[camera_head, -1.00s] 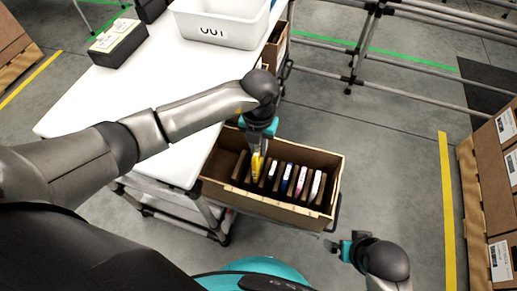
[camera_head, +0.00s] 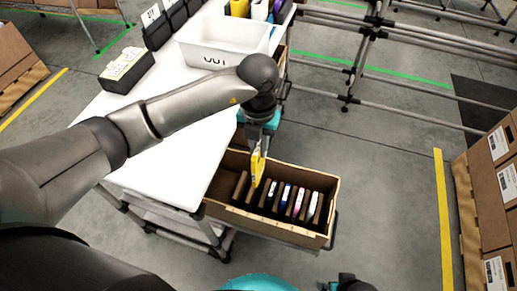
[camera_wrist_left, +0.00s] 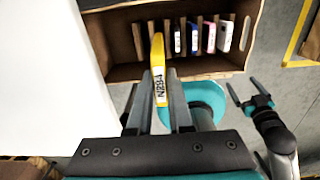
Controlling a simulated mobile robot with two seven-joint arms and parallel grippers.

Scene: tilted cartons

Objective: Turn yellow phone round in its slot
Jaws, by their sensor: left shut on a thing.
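The yellow phone (camera_head: 257,168) is held upright-looking in my left gripper (camera_head: 259,148), over the left part of the brown carton (camera_head: 265,229). Its lower end overlaps the brown dividers; I cannot tell if it is clear of the slot. In the left wrist view the yellow phone (camera_wrist_left: 158,62) has a white label and sits between the left gripper's fingers (camera_wrist_left: 160,95). Several other phones stand in carton slots to its right.
A white table (camera_head: 180,158) with a white bin (camera_head: 222,42) and a black-and-yellow box (camera_head: 126,68) is left of the carton. Stacked cartons (camera_head: 490,200) stand at far right. The floor between is clear.

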